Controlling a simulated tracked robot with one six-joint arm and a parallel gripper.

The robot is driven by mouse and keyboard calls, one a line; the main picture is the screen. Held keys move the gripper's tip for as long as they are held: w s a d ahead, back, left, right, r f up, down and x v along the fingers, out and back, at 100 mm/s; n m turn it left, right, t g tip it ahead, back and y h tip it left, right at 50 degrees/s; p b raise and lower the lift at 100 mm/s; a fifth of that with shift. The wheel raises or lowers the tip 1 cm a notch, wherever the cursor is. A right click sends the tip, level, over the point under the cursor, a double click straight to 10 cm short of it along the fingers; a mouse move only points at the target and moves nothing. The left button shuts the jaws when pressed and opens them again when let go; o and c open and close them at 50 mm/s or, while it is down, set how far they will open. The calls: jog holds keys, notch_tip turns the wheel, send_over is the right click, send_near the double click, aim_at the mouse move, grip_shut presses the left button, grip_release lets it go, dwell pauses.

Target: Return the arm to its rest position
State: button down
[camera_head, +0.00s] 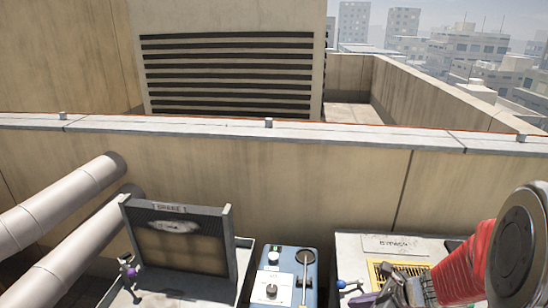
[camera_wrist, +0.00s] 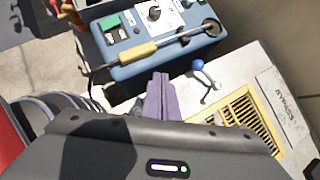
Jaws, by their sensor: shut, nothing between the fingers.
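My gripper (camera_wrist: 160,80) shows in the wrist view as two purple fingers pressed together, with nothing between them. It points toward the front of a blue control box (camera_wrist: 140,73); I cannot tell whether it touches the box. In the head view the box (camera_head: 313,262) stands at the bottom centre. My red arm and its grey round joint come in from the right edge there. The arm reaches down to the left over a pale cabinet labelled BYPASS (camera_head: 385,243). The fingers are only partly visible in the head view, at the bottom edge.
A blue-knobbed lever (camera_wrist: 198,65) is close right of my fingers, by a yellow grille (camera_wrist: 238,118). A dark framed panel (camera_head: 183,250) stands left of the blue box, and large pipes (camera_head: 60,208) are farther left. A parapet wall (camera_head: 270,160) runs behind.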

jog(key=s+a+r+n+g+h, duration=0.1)
jog(key=s+a+r+n+g, duration=0.15)
jog(key=s+n, duration=0.5)
jog(key=s+a+r+n+g+h, duration=0.15)
jog(key=s+r+n, duration=0.25)
jog(key=n, duration=0.6)
jog(key=s+a+r+n+t+h, duration=0.1)
jog(key=s+a+r+n+t, duration=0.1)
jog(key=r+n, duration=0.2)
jog(key=s+a+r+n+t+h, duration=0.1)
jog(key=s+a+r+n, duration=0.1)
jog(key=r+n, duration=0.3)
notch_tip(320, 180, up, 4)
jog(key=shift+s+a+f+t+h, duration=0.1)
jog(key=shift+s+a+t+h, duration=0.15)
jog(key=shift+s+t+h, duration=0.15)
